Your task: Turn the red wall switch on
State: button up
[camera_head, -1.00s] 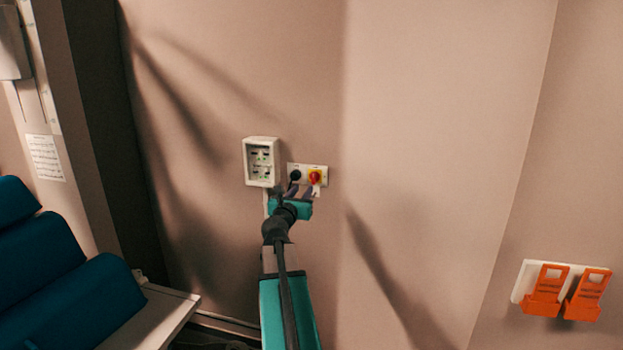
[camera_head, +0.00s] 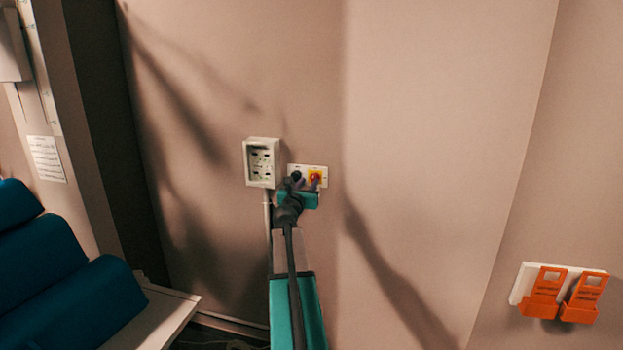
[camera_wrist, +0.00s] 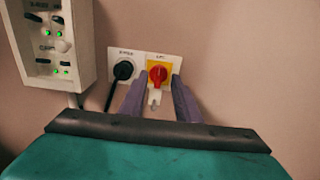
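The red wall switch (camera_head: 315,176) is a red rotary knob on a yellow square, on a white wall plate (camera_head: 324,184). In the wrist view the red knob (camera_wrist: 157,75) stands with its grip roughly upright, and a small pale tag or key shape hangs below it. A black round plug (camera_head: 296,176) with a cable sits left of it on the same plate. My gripper (camera_wrist: 160,92) is open, its two purple-grey fingers reaching toward the knob from below, one on each side. I cannot tell whether they touch it. In the head view my wrist partly hides the fingers.
A white box (camera_head: 262,162) with sockets and green lights is mounted just left of the plate. Orange holders (camera_head: 565,293) hang on the wall at the right. A blue cushioned seat (camera_head: 70,290) and pale bench edge stand at lower left. The wall right of the switch is bare.

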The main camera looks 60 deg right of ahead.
aim_at(314, 176)
jog(key=shift+p+x, duration=0.55)
jog(key=shift+x, duration=2.5)
jog(key=shift+s, duration=0.1)
jog(key=shift+c, duration=0.5)
